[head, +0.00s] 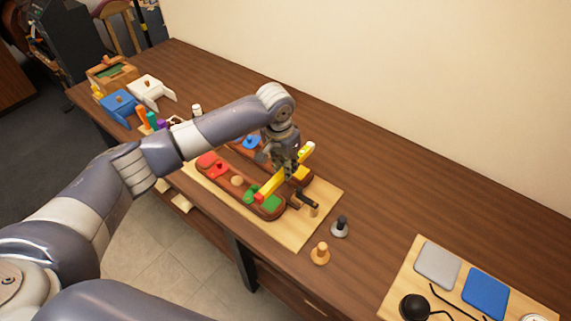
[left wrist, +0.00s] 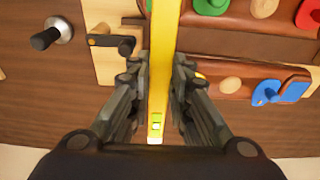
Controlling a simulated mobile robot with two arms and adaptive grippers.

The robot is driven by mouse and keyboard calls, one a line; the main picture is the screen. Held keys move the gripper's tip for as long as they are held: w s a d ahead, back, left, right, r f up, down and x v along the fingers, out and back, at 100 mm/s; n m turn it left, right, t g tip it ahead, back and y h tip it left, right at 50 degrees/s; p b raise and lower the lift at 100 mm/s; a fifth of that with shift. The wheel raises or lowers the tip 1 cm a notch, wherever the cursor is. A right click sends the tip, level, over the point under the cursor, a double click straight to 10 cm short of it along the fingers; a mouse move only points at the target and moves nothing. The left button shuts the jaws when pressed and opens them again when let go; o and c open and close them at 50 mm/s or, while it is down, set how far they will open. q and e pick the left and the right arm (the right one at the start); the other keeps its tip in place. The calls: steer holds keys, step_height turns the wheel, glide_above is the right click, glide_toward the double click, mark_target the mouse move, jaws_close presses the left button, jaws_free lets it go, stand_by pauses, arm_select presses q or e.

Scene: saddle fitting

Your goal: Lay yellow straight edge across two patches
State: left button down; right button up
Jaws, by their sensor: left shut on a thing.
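My left gripper (head: 286,171) is shut on the yellow straight edge (head: 273,186), over the near end of the two brown saddle panels. In the left wrist view the straight edge (left wrist: 163,60) runs between the fingers (left wrist: 160,82). In the head view it slants from near the green patch (head: 272,203) towards the yellow patch (head: 302,174). I cannot tell whether it touches either patch. The front panel (head: 222,183) also bears a red patch (head: 207,160). The blue patch (left wrist: 294,90) is on the other panel. My right gripper is not in view.
The panels lie on a pale board (head: 322,200). A black-handled tool (head: 306,203) lies at its near end. A dark-knobbed piece (head: 340,227) and a wooden knob (head: 320,254) stand beside it. Another board (head: 405,287) holds grey and blue pads. The rear right of the table is clear.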

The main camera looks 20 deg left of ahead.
arm_select(q)
steer(key=shift+f+b, duration=1.9)
steer(key=shift+b, duration=0.1)
steer(key=shift+p, duration=0.35)
steer(key=shift+f, duration=0.4)
steer(key=shift+f, duration=0.55)
steer(key=c, duration=1.4)
jaws_free()
